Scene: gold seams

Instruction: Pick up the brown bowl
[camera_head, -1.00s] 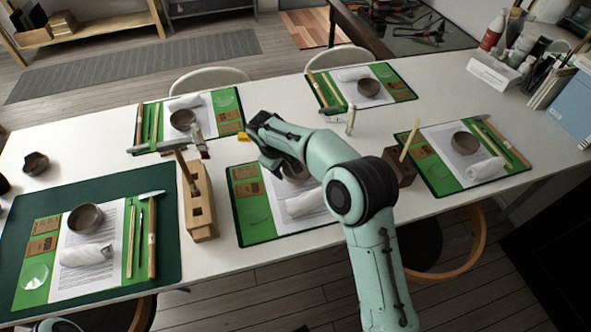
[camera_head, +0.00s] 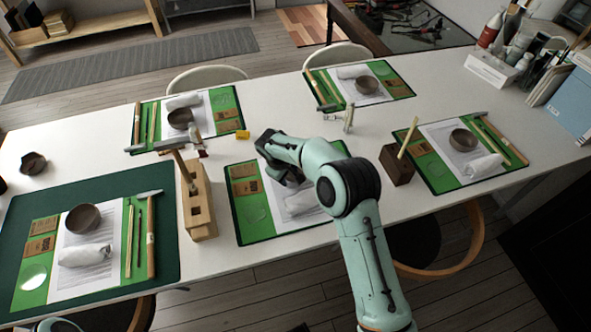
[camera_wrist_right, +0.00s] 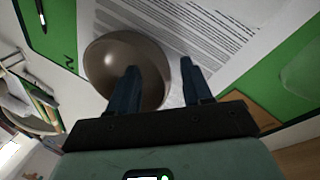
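Several brown bowls stand on the green mats. In the right wrist view, one dark brown round bowl (camera_wrist_right: 103,68) is close under my right gripper (camera_wrist_right: 160,64). The two dark fingers are apart: one overlaps the bowl's right part in the picture, the other is to the right, beyond its rim. I cannot tell whether either touches it. In the head view, my right gripper (camera_head: 284,174) is over the middle near mat (camera_head: 243,213) and hides most or all of the bowl there. My left gripper is not in view.
Other bowls (camera_head: 83,218), (camera_head: 180,118), (camera_head: 367,85), (camera_head: 463,140) stand on other mats. A white rolled cloth (camera_head: 302,202) lies beside my right gripper. A wooden block (camera_head: 198,205) stands to its left, and a dark block (camera_head: 396,166) to its right.

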